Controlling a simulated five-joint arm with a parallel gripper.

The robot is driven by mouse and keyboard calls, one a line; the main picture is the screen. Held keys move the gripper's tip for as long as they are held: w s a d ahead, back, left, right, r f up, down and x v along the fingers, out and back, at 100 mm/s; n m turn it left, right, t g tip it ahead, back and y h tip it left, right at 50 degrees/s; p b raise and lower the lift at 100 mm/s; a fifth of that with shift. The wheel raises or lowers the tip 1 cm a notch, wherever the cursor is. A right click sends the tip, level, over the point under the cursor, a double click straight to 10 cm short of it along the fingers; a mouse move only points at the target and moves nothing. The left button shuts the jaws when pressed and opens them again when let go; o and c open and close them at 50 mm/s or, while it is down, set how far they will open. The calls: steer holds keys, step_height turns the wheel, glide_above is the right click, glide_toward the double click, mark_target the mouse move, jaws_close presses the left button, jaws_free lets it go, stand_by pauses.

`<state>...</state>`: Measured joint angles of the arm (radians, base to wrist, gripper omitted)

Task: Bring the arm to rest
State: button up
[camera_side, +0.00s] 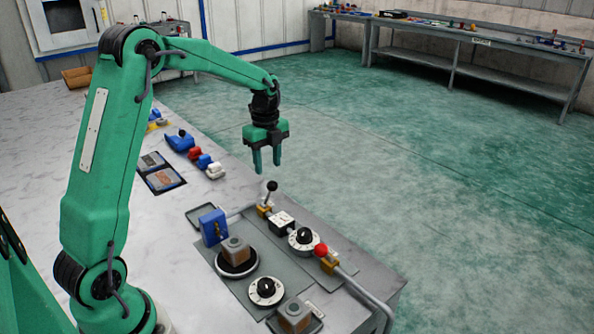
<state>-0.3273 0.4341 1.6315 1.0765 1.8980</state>
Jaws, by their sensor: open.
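My green arm rises from the left and reaches over the bench. My gripper (265,160) hangs from its end, pointing down, its two green fingers apart with nothing between them. It is in the air above the bench's right edge, higher in the picture than the black-knobbed lever (270,190). It appears clear of everything below it.
The bench (180,285) holds a black round base with a brown block (236,248), two dials (303,239) (266,291), a red-knobbed lever (322,251), a blue block (213,227) and another brown block (294,316). Blue, red and white parts (203,161) lie farther back.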

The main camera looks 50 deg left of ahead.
steer(key=shift+r, duration=0.1)
steer(key=s+d+r+n+t, duration=0.2)
steer(key=s+d+r+n, duration=0.4)
steer(key=s, duration=0.2)
steer(key=s+d+r+n+t, duration=0.2)
steer(key=s+d+r+n, duration=0.3)
steer(key=s+d+n, duration=0.25)
steer(key=s+d+f+n+t, duration=0.1)
steer(key=s+d+n, duration=0.1)
steer(key=s+n, duration=0.2)
steer(key=s, duration=0.3)
steer(key=shift+s+t, duration=0.3)
steer(key=shift+s, duration=0.1)
